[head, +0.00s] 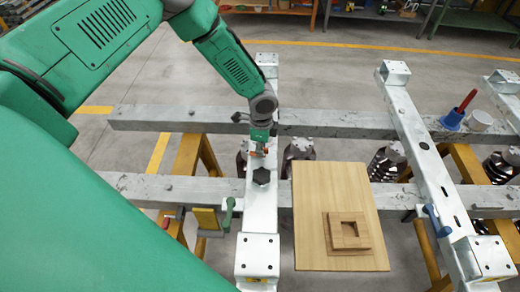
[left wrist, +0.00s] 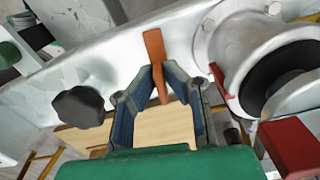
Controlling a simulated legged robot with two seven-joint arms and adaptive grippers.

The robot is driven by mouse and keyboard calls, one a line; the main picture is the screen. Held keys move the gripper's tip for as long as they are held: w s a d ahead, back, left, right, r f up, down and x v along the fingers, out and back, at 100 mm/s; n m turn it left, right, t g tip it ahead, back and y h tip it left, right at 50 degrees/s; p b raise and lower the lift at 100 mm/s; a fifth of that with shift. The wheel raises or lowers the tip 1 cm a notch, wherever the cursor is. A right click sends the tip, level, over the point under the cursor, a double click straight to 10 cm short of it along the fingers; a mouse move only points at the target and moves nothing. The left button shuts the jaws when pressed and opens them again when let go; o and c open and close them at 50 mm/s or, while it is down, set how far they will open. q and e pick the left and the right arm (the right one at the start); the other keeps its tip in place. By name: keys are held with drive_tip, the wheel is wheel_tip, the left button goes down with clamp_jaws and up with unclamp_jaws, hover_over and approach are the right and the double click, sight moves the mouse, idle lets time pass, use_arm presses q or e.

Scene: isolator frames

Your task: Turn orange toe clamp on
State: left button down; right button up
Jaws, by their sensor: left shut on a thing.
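The orange toe clamp's handle (left wrist: 154,46) stands up from the white steel beam in the left wrist view. In the head view only a small bit of orange shows below my left gripper (head: 260,148). In the left wrist view the left gripper's blue-grey fingertips (left wrist: 163,82) are closed around the lower part of the orange handle, whose upper end sticks out past them. The clamp's base is not clearly visible. My right gripper is in neither view.
A black knob (head: 261,176) sits on the beam close to the gripper. A wooden board (head: 310,200) with a stepped block lies to the right. A green clamp (head: 228,213) and a blue clamp (head: 436,220) are on the frame. A grey cylindrical part (left wrist: 225,55) stands near the fingers.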

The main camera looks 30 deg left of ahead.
use_arm(q)
drive_tip(key=m, duration=0.1)
drive_tip(key=m+b, duration=0.1)
drive_tip(key=m, duration=0.1)
drive_tip(key=shift+w+d+r+m, duration=0.15)
drive_tip(key=shift+w+d+m, duration=0.15)
drive_tip(key=shift+w+d, duration=0.1)
drive_tip(key=m+b, duration=0.1)
drive_tip(key=m, duration=0.3)
drive_tip(key=shift+m, duration=0.3)
drive_tip(key=m+b, duration=0.1)
drive_tip(key=m, duration=0.3)
drive_tip(key=shift+s+m, duration=0.1)
drive_tip(key=shift+m, duration=1.9)
drive_tip(key=shift+s, duration=0.1)
drive_tip(key=c, duration=1.7)
unclamp_jaws()
drive_tip(key=shift+s+d, duration=0.1)
